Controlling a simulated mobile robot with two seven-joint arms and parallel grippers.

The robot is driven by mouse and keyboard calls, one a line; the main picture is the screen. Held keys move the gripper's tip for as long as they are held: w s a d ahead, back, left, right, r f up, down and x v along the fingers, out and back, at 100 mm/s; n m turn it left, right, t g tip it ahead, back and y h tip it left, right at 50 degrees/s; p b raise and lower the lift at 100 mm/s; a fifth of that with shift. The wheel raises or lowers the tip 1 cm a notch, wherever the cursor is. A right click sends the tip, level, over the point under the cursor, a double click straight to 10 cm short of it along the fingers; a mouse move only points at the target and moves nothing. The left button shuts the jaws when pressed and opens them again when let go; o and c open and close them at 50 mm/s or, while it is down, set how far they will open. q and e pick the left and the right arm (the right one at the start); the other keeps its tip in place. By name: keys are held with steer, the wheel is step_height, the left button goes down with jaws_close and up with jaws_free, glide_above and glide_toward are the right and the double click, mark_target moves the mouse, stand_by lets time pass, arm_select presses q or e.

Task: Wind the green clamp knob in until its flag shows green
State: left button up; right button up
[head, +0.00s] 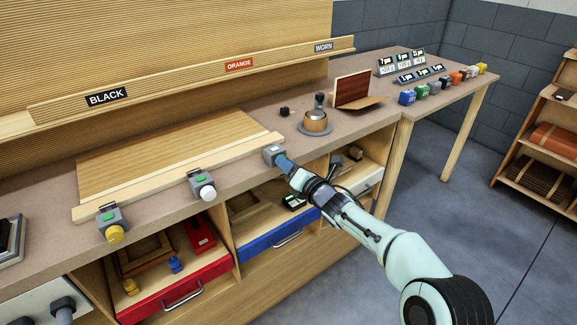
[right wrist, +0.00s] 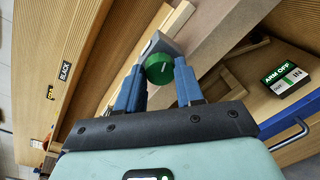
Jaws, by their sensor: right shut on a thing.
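The green clamp knob (right wrist: 160,68) shows in the right wrist view, on the front of a grey clamp body (right wrist: 156,46) at the bench edge. In the head view this clamp (head: 271,152) is at the right end of the pale wooden strip, and its knob is hidden behind my gripper. My right gripper (head: 281,161) is shut on the green knob, with one blue finger on each side, as the right wrist view (right wrist: 159,82) shows. I cannot make out this clamp's flag in either view. My left gripper is not in view.
Below are open red (head: 183,291) and blue (head: 279,236) drawers. A copper-coloured pot (head: 316,121) and a brown panel (head: 352,89) stand farther right on the bench.

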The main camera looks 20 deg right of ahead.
arm_select(q)
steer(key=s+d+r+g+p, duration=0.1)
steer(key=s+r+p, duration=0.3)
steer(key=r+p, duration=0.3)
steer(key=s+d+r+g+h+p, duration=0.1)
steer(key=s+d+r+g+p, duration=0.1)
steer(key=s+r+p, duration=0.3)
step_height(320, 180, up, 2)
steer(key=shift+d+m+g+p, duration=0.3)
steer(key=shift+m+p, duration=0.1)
steer(key=shift+p, duration=0.7)
arm_select(e)
steer(key=m, duration=1.1)
steer(key=m+y, duration=0.1)
steer(key=m, duration=1.1)
steer(key=m+y, duration=0.1)
steer(key=m, duration=1.1)
steer(key=shift+f, duration=0.3)
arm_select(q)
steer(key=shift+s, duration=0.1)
arm_select(e)
steer(key=shift+m, duration=0.3)
steer(key=o, duration=1)
steer(key=shift+o, duration=0.2)
